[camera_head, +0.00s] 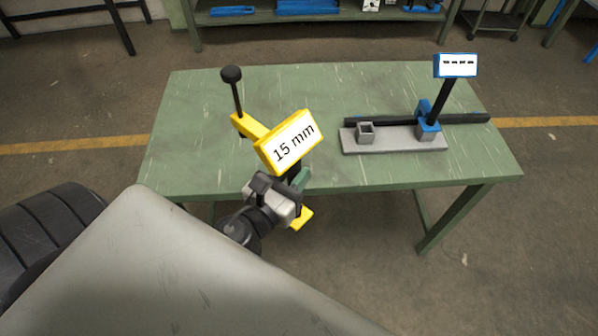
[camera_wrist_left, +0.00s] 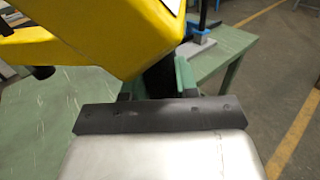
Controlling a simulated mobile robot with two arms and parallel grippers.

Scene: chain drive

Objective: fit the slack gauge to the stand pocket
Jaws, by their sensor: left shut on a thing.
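The slack gauge (camera_head: 252,128) is yellow, with a white plate reading "15 mm" and a black rod with a round black knob at its far end. My left gripper (camera_head: 296,182) is shut on it below the plate and holds it tilted over the front part of the table. Its yellow body also fills the upper left of the left wrist view (camera_wrist_left: 95,35). The stand (camera_head: 395,141) is a grey base on the table's right side. A square open-topped grey pocket (camera_head: 366,132) stands at its left end, apart from the gauge. My right gripper is in neither view.
A blue bracket (camera_head: 428,121) with a black post and a blue-framed display (camera_head: 456,65) rises at the stand's right end. A long black bar (camera_head: 465,118) lies behind the base. The green table (camera_head: 200,100) is clear at left and back.

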